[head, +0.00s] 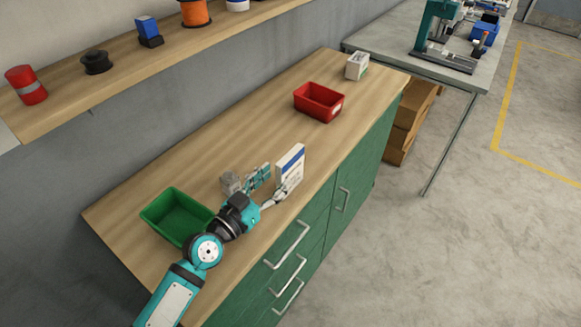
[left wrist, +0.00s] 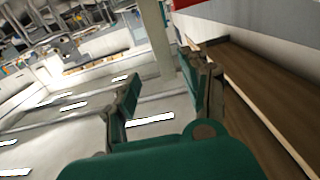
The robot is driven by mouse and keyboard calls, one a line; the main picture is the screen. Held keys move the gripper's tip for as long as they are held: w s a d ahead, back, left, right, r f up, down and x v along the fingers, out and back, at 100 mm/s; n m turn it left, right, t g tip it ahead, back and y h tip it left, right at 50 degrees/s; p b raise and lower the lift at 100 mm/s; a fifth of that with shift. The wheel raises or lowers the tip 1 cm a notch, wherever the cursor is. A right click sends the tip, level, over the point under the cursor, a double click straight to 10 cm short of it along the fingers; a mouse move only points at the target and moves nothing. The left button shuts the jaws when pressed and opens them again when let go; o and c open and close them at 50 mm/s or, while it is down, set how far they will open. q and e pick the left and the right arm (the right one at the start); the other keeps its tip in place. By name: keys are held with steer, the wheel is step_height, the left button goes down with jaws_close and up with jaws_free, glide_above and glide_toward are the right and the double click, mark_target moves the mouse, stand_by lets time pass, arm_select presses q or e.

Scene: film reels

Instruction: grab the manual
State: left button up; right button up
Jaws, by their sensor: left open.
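The manual, a white upright booklet with a blue band (head: 291,163), stands on the wooden counter near its front edge in the head view. My left gripper (head: 274,182) is open at the manual's left side. One finger is on the far side and the other reaches across the manual's lower front. I cannot tell whether either touches it. In the left wrist view the two fingers (left wrist: 160,90) are apart, with no manual clearly visible between them. My right gripper is not in view.
A small grey object (head: 230,183) stands close behind my left gripper. A green bin (head: 150,214) is to the left. A red bin (head: 298,101) and a small white box (head: 356,66) stand farther back. The counter between the manual and the red bin is clear.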

mark_target(280, 172)
arm_select(q)
steer(key=x, duration=0.3)
steer(key=shift+w+r, duration=0.1)
steer(key=shift+w, duration=0.1)
steer(key=x, duration=0.2)
steer(key=p+x, duration=0.1)
steer(key=x, duration=0.2)
steer(key=shift+w+a, duration=0.15)
steer(key=shift+a, duration=0.15)
steer(key=shift+c, duration=0.8)
jaws_close()
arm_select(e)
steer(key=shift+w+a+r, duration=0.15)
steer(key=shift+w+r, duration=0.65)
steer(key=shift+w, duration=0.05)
